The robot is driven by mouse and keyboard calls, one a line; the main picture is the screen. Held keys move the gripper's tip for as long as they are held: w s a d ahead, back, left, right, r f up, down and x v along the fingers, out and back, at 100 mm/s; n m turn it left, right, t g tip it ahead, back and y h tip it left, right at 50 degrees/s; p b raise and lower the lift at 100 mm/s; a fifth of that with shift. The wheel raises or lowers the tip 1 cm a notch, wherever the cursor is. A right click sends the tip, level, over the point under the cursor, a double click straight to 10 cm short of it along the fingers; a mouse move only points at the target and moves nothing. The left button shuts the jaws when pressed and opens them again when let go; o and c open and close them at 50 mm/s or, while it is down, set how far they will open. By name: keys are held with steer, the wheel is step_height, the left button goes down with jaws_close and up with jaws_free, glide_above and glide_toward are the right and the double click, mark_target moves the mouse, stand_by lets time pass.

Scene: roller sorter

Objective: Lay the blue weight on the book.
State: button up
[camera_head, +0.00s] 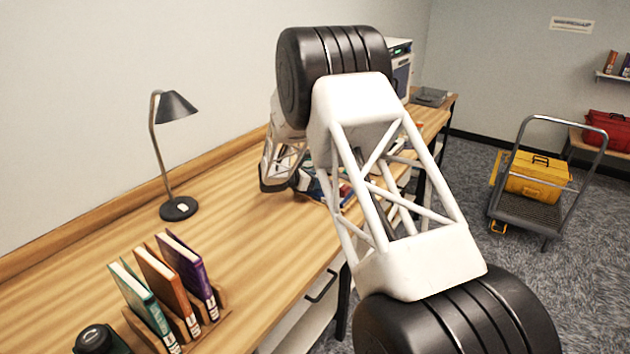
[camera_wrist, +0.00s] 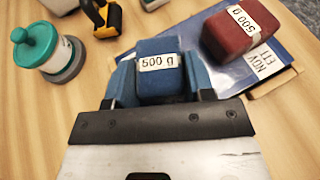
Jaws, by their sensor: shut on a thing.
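My gripper (camera_wrist: 161,84) is shut on the blue weight (camera_wrist: 158,88), with one blue finger on each side of it. The weight is a block with a white "500 g" label. The dark blue book (camera_wrist: 262,68) lies flat on the table at the right in the wrist view, with a white label near its corner. A red weight (camera_wrist: 238,35), also labelled "500 g", sits on the book. The blue weight overlaps the book's left part in the picture; I cannot tell whether they touch. In the head view my arm hides most of this area.
A teal-topped container (camera_wrist: 42,55) and a yellow and black tool (camera_wrist: 103,17) lie left of the weight in the wrist view. A desk lamp (camera_head: 178,207) and a rack of books (camera_head: 175,285) stand on the table's left part. Between lamp and rack the table is clear.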

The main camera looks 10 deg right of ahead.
steer(key=o, duration=1.2)
steer(key=shift+f, duration=0.1)
steer(key=shift+o, duration=0.2)
steer(key=shift+a, duration=0.15)
steer(key=v, duration=1.2)
steer(key=shift+s+d, duration=0.1)
steer(key=shift+d, duration=0.1)
